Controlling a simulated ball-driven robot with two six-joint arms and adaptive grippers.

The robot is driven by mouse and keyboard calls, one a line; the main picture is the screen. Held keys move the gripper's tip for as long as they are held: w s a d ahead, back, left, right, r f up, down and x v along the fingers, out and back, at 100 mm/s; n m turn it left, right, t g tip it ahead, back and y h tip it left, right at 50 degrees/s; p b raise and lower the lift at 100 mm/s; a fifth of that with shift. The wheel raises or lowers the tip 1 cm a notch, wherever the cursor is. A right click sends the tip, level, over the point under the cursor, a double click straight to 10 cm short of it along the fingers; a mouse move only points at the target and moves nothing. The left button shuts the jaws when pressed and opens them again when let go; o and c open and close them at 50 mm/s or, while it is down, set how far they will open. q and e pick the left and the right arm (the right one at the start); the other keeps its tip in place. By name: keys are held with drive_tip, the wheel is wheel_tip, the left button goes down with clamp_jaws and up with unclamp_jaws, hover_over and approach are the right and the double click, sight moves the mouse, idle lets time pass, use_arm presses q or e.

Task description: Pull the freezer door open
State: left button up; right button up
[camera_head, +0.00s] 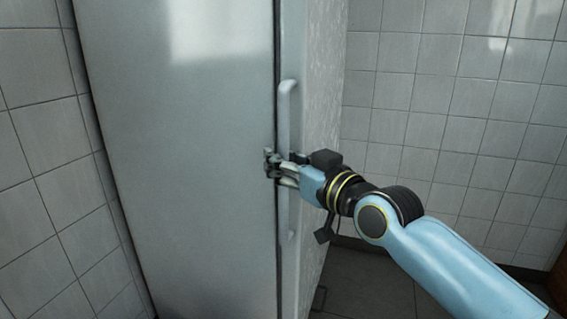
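The freezer door (180,130) is a tall, smooth grey panel filling the left half of the head view. A dark vertical line runs down its right edge. I cannot tell whether it stands ajar. The pale vertical bar handle (287,115) is just right of that line. My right gripper (273,165) reaches in from the right at the handle's mid-height. Its fingers cross the handle and cover its middle, with the tips just left of it. I cannot tell whether they grip the bar. My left gripper is not in view.
The freezer's pale, rough side (325,90) runs back behind the handle. A tiled wall (430,100) stands behind on the right, and another tiled wall (45,130) is close on the left. Dark floor tiles (370,285) show clear at the bottom.

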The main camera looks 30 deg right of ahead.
clamp_jaws()
drive_tip(key=shift+f, duration=0.15)
idle(0.4)
